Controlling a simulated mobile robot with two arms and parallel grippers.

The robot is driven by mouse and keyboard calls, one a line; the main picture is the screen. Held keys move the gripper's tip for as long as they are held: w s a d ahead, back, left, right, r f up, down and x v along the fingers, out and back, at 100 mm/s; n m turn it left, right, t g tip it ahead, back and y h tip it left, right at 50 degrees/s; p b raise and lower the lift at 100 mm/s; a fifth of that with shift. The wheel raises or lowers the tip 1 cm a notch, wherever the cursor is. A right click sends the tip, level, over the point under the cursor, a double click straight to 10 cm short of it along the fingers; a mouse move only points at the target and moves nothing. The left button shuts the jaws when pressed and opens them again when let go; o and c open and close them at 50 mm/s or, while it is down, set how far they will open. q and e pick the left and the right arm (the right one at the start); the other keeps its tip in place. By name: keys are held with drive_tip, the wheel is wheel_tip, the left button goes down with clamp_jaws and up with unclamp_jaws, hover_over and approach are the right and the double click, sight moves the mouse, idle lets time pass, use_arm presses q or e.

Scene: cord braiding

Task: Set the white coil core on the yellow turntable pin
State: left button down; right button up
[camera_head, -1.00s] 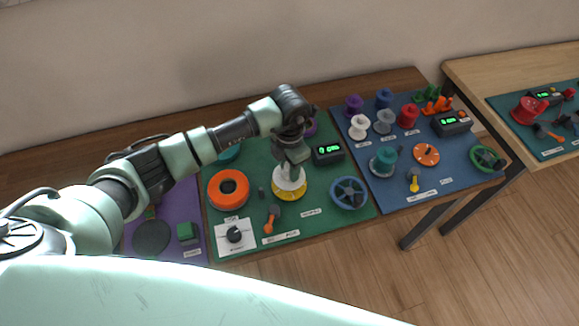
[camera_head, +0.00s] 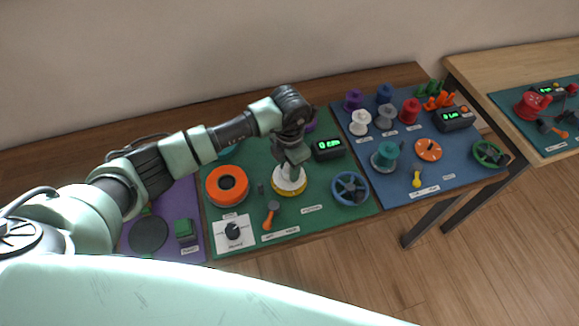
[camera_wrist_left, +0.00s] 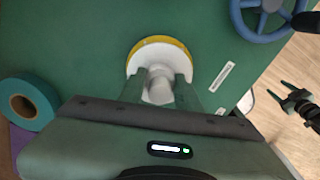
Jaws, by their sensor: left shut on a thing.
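My left gripper (camera_head: 289,167) points down over the green mat and is shut on the white coil core (camera_head: 293,183). In the left wrist view the core (camera_wrist_left: 159,86) stands between the fingers, with its wide white flange beyond them. The yellow turntable (camera_head: 290,193) lies directly under the core, and its rim (camera_wrist_left: 160,40) shows past the flange. The pin is hidden by the core, and I cannot tell whether the flange rests fully on the turntable. What looks like my right gripper (camera_wrist_left: 288,92) shows over the floor in the left wrist view, fingers apart and empty.
An orange ring-shaped spool (camera_head: 227,185), an orange-handled lever (camera_head: 271,213), a blue handwheel (camera_head: 350,188) and a display box (camera_head: 328,148) surround the turntable. A teal roll (camera_wrist_left: 27,104) shows in the wrist view. A blue mat (camera_head: 440,182) with several spools lies to the right.

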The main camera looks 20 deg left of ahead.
use_arm(q)
drive_tip(key=shift+f, duration=0.15)
drive_tip(key=shift+f+b, duration=0.75)
drive_tip(key=shift+b, duration=0.05)
drive_tip(key=c, duration=0.9)
unclamp_jaws()
drive_tip(key=shift+r, duration=0.1)
drive_tip(key=shift+r+p, duration=2.65)
drive_tip(key=shift+r, duration=1.35)
drive_tip(key=shift+f, duration=0.1)
